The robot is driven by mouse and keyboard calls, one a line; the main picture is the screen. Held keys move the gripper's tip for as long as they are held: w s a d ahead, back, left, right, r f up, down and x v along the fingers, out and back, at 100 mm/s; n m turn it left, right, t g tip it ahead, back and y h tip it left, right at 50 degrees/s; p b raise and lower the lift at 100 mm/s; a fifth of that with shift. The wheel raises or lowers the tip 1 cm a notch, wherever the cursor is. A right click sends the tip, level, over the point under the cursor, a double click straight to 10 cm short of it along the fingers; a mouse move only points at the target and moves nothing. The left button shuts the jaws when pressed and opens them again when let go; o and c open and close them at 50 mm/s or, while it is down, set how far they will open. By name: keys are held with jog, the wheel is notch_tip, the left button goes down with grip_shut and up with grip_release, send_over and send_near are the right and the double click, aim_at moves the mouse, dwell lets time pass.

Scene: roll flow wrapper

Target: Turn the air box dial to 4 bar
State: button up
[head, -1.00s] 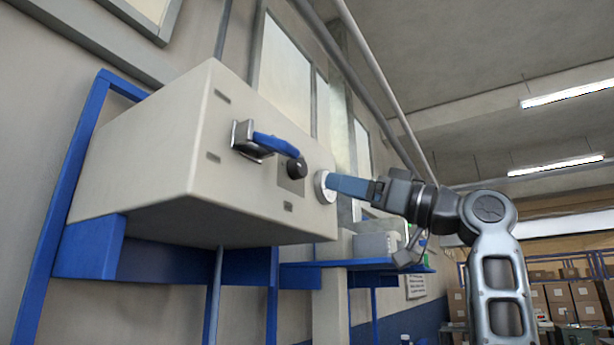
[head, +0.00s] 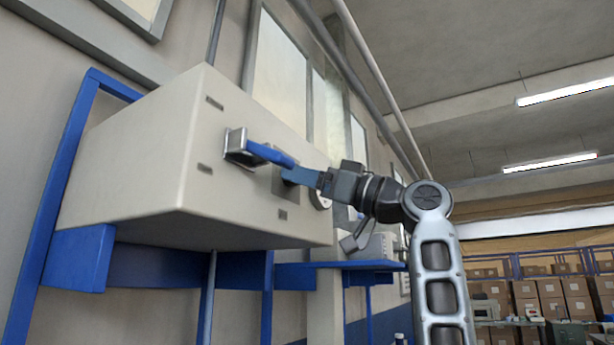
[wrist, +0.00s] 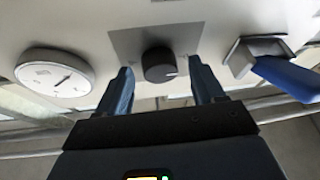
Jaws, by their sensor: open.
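The air box (head: 150,160) is a large pale box on a blue wall frame. Its round black dial (wrist: 158,66) sits on a grey plate in the wrist view, with a short white mark toward its right side. My gripper (wrist: 160,72) is open, with one blue finger on each side of the dial and a gap visible on both sides. In the head view my gripper (head: 286,176) is at the box front and hides the dial. A white round gauge (wrist: 55,73) with a dark needle is left of the dial; its reading is too small to tell.
A blue lever handle (wrist: 288,76) on a metal bracket is close to the right finger in the wrist view; in the head view the lever (head: 268,153) is left of my gripper. A blue shelf (head: 345,265) runs below and behind my arm.

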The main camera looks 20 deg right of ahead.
jog(key=shift+c, duration=0.3)
jog(key=c, duration=1)
jog(key=shift+m+t, duration=0.3)
jog(key=shift+m, duration=0.2)
jog(key=m+h, duration=0.4)
jog(key=m, duration=0.5)
jog(key=m+h+p, duration=0.1)
jog(key=m+h, duration=0.3)
jog(key=m, duration=0.6)
jog(key=a+r+m+h, duration=0.1)
jog(key=m+h, duration=0.2)
jog(key=m, duration=0.6)
jog(key=shift+s+r+m+h, duration=0.1)
jog(key=shift+s+m+h, duration=0.3)
